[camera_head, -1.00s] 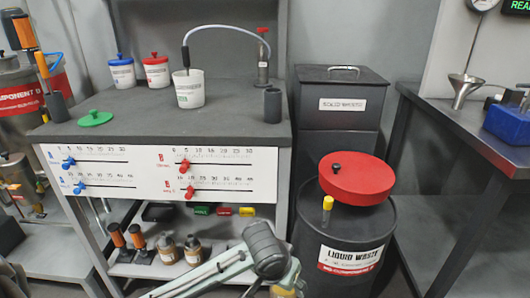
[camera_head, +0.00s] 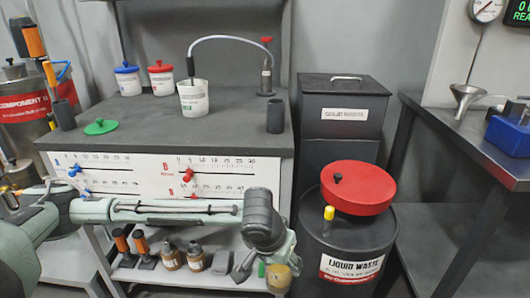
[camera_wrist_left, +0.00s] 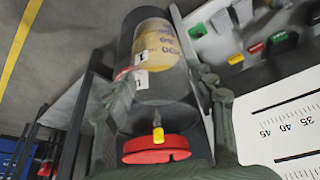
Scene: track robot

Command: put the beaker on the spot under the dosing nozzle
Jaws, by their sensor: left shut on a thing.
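My left gripper (camera_head: 268,268) hangs low in front of the bench, left of the liquid waste drum. It is shut on a yellowish beaker (camera_head: 279,277), partly hidden by the fingers. In the left wrist view, the beaker (camera_wrist_left: 157,48) with printed markings shows beyond the fingers. A thin curved tube (camera_head: 222,38) runs from a small stand with a red top (camera_head: 266,72) on the bench. Its left end reaches down to a white labelled cup (camera_head: 193,98); whether it enters the cup is unclear. My right gripper is not in view.
The dark bench (camera_head: 150,122) carries white jars with blue (camera_head: 127,80) and red (camera_head: 161,78) lids, a green lid (camera_head: 100,127) and a dark cup (camera_head: 275,116). The liquid waste drum (camera_head: 345,240) has a red lid (camera_head: 357,187). Bottles (camera_head: 171,256) stand on the lower shelf.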

